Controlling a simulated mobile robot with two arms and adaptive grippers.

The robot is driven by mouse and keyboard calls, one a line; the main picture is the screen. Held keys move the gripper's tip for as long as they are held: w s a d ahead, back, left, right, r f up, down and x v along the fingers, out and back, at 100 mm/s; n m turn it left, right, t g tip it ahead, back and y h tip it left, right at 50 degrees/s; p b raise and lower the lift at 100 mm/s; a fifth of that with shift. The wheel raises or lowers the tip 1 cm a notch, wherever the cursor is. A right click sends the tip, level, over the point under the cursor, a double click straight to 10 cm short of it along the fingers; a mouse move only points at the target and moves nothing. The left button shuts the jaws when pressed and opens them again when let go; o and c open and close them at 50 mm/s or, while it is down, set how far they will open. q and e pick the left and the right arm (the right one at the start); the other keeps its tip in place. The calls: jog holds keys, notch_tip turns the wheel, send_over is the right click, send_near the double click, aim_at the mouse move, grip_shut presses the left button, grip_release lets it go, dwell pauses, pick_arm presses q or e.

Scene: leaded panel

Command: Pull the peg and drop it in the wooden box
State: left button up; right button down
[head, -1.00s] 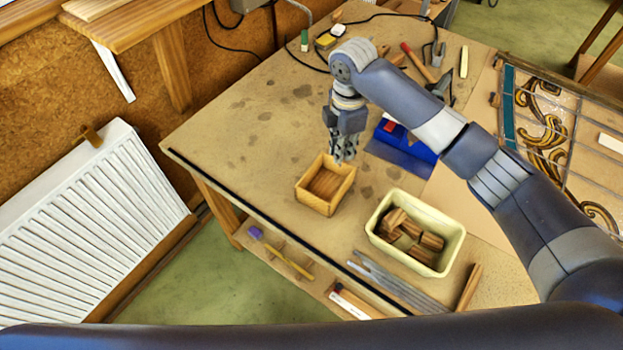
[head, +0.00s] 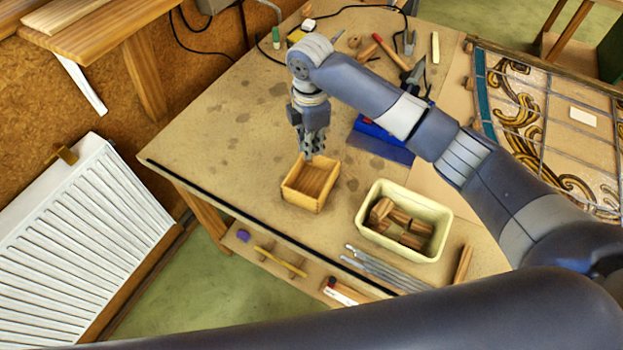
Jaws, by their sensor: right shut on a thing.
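The wooden box (head: 323,196) is a small open-topped box near the table's front edge, and its visible floor looks empty. My right gripper (head: 312,152) points down at the box's back rim, fingers together. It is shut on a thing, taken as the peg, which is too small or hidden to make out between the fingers. I cannot tell whether the fingertips are over the opening or just behind it. The leaded panel (head: 545,125) lies at the right of the table. My left gripper is not in view.
A cream tub (head: 447,222) holding wooden blocks stands right of the box. Metal strips (head: 375,268) lie at the front edge. Pliers and a hammer (head: 388,50) lie farther back. The table's left part is clear.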

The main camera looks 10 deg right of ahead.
aim_at(311, 160)
jog(key=shift+f+b, duration=1.25)
jog(key=shift+f, duration=1.75)
jog(key=shift+f+b, duration=1.2)
jog(key=shift+f, duration=1.35)
jog(key=c, duration=1.6)
grip_release()
jog(key=shift+o, duration=0.2)
jog(key=shift+r, duration=0.15)
notch_tip(311, 160, up, 12)
jog(key=shift+f, duration=0.1)
